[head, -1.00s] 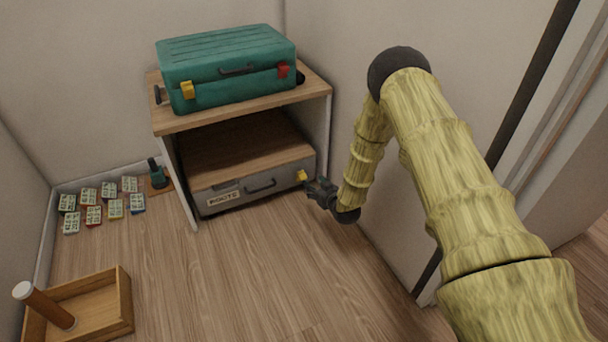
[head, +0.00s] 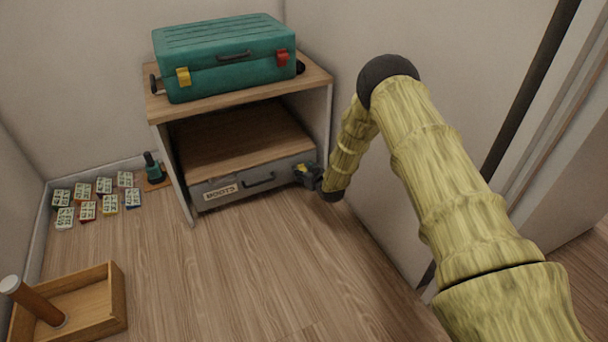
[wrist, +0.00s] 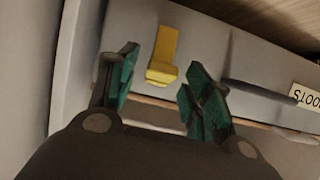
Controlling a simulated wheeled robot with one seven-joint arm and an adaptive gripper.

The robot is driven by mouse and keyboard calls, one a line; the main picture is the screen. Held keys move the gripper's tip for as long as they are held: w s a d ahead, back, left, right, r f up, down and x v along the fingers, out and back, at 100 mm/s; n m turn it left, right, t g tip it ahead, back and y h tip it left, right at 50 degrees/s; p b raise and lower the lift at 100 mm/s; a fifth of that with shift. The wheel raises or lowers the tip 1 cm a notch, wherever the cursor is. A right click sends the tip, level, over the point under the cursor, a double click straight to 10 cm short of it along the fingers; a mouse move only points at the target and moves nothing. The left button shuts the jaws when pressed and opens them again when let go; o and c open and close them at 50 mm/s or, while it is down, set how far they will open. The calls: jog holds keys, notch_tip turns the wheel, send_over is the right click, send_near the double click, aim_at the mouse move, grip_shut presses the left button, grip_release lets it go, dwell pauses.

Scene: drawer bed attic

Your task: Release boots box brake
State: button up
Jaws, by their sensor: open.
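The boots box (head: 231,190) is a grey drawer-like box with a wooden top, a BOOTS label and a dark handle, in the lower bay of a wooden shelf unit. Its yellow brake (wrist: 163,54) is a small tab on the front face; in the head view it is mostly hidden behind my gripper (head: 306,174). My gripper, also in the wrist view (wrist: 155,88), is open, its teal-padded fingers on either side of the yellow brake. The brake appears between and slightly beyond the fingertips; I cannot tell whether they touch it.
A teal case (head: 223,60) with yellow and red latches lies on the shelf unit (head: 160,113). A wall stands close on the right of my arm. Several small cards (head: 88,210) lie left, and a wooden tray (head: 115,300) sits at front left. The middle floor is clear.

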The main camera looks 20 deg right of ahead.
jog(key=shift+w, duration=0.15)
grip_shut()
